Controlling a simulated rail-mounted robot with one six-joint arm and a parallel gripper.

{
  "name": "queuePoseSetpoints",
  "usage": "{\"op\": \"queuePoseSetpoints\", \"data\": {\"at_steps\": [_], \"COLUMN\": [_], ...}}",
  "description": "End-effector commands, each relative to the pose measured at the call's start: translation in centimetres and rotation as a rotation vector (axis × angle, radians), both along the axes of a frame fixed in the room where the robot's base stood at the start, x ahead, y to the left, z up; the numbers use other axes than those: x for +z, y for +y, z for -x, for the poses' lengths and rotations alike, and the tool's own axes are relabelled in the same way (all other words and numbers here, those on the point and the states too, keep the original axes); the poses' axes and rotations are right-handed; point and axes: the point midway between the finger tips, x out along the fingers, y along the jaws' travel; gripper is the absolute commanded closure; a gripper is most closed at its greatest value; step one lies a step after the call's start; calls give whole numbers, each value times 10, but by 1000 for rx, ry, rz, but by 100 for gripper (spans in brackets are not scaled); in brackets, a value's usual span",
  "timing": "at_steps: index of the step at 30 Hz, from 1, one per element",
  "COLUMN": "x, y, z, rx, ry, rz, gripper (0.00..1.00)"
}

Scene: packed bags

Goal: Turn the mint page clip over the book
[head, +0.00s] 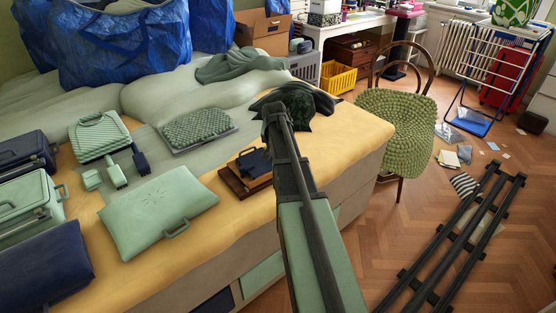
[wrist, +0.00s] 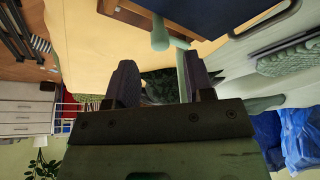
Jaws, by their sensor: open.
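A book (head: 235,183) with a brown base and a navy top lies near the bed's front edge in the head view. Its navy face (wrist: 225,14) fills the top of the wrist view. A small mint piece (wrist: 160,36), which looks like the page clip, sticks out from the book's edge. I cannot make it out in the head view. My gripper (wrist: 161,82) is open, with its two dark fingers apart and nothing seen held between them. The mint piece shows beyond the fingertips, apparently apart from them. In the head view my arm covers the area right of the book.
A mint pillow-like case (head: 160,215) lies left of the book, and a woven green case (head: 197,128) behind it. A dark green bundle (head: 322,110) lies beyond my arm. A chair (head: 397,120) stands right of the bed; the yellow bed edge (head: 345,150) is bare.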

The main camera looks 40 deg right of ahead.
Motion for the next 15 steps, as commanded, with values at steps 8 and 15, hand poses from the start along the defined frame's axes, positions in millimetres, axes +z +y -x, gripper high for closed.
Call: {"op": "queuePoseSetpoints", "data": {"at_steps": [8, 15], "x": [-41, -39], "y": [-11, -11], "z": [-12, -11], "rx": [1, 1], "ry": [0, 1], "rz": [0, 0], "gripper": [52, 60]}}
